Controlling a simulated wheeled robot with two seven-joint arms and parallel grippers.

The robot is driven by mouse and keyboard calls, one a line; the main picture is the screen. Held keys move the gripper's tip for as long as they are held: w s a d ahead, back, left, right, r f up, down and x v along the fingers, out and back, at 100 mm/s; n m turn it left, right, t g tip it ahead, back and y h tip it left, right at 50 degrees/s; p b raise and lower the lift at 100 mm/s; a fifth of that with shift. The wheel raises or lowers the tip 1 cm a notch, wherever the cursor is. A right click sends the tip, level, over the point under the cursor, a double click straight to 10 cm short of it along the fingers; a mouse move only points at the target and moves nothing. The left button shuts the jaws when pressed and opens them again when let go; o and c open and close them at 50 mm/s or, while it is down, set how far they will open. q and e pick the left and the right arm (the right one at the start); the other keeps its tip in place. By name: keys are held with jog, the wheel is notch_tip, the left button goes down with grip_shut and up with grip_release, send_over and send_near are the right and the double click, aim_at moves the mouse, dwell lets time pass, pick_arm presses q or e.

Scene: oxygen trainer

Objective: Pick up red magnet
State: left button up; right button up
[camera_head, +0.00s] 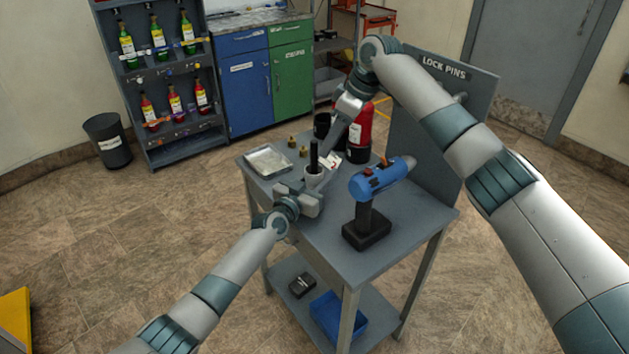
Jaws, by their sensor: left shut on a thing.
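My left gripper (314,187) is at the near left part of the grey table (390,251), shut on a small white cylinder (313,171) with a black rod standing up from it. My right gripper (327,166) reaches down from above, just right of the rod; its fingertips are too small to tell whether they are open. A small white piece with a red mark (333,162) is beside the fingers. I cannot tell whether it is the red magnet. A larger red cylinder (361,135) stands behind it, partly hidden by my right arm.
A blue cordless drill (369,205) stands upright at the table's front right. A metal tray (268,161) and small brass pieces (293,143) are at the back left. A tall "LOCK PINS" panel (430,130) borders the right side. A blue bin (338,318) sits on the lower shelf.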

aim_at(315, 151)
jog(key=shift+s+a+r+m+t+h, duration=0.5)
jog(key=shift+r+m, duration=0.25)
jog(key=shift+m, duration=1.05)
jog(key=shift+s+a+r+m+t+h, duration=0.4)
jog(key=shift+s+r+m+t+h, duration=0.25)
jog(key=shift+m, duration=1.15)
jog(key=shift+s+a+r+m+t+h, duration=0.4)
jog(key=shift+r+m, duration=0.4)
jog(key=shift+m, duration=1)
jog(key=shift+w+f, duration=0.1)
jog(key=x, duration=0.6)
jog(key=shift+w+f, duration=0.15)
jog(key=shift+f, duration=0.1)
jog(key=shift+w+a, duration=0.1)
jog(key=shift+w+a+x, duration=0.1)
jog(key=shift+w+x, duration=0.1)
jog(key=shift+x, duration=1.1)
jog(key=shift+w+a+x, duration=0.15)
jog(key=shift+x, duration=1.15)
